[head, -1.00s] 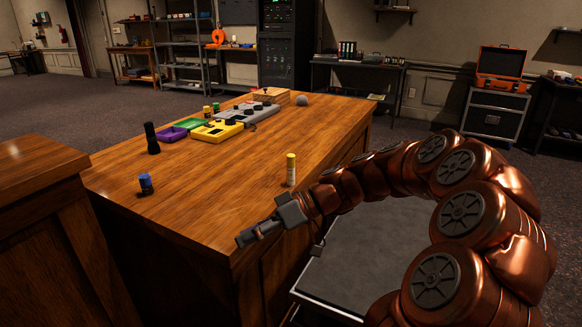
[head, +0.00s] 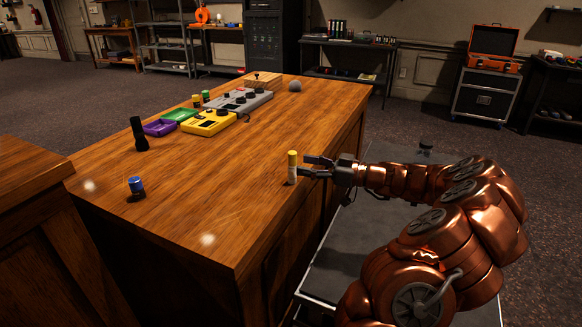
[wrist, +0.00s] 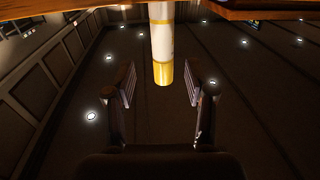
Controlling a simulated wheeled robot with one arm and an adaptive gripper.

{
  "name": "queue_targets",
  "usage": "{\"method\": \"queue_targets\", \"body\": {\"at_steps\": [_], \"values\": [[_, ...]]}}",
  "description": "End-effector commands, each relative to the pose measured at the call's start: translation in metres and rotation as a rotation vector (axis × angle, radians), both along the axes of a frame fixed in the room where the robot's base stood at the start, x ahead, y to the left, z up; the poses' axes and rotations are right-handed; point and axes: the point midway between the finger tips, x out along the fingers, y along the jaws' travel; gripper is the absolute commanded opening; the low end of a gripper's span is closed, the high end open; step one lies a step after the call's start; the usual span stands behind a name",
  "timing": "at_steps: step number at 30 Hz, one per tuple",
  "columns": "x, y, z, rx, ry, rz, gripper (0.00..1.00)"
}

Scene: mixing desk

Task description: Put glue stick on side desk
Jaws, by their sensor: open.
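The glue stick (head: 292,170), white with a yellow cap, stands upright near the right edge of the big wooden desk (head: 215,165). My gripper (head: 304,166) is open and level at its right side, with the fingertips close to it. In the wrist view the glue stick (wrist: 162,48) shows between and slightly beyond the two spread fingers (wrist: 160,80), with a gap on both sides. I cannot tell which surface is the side desk; another wooden desk (head: 30,185) stands at the left.
A blue-capped item (head: 136,186) and a black flashlight-like item (head: 139,134) stand at the desk's left. Yellow (head: 208,122) and grey devices (head: 240,102), purple (head: 160,128) and green trays (head: 180,114) lie farther back. The desk's front and right middle are clear.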

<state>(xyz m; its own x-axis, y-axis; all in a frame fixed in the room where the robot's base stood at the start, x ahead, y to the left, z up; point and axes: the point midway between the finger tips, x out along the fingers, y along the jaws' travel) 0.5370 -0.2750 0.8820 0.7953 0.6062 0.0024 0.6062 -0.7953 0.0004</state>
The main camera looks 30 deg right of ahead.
Motion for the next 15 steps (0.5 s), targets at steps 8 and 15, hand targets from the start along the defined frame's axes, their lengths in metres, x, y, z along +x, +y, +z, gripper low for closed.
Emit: {"method": "queue_targets", "body": {"at_steps": [8,15], "values": [[0.028,0.026,-0.004,-0.002,0.002,0.003,0.55],[0.035,0.032,-0.004,-0.001,0.002,0.003,0.55]]}}
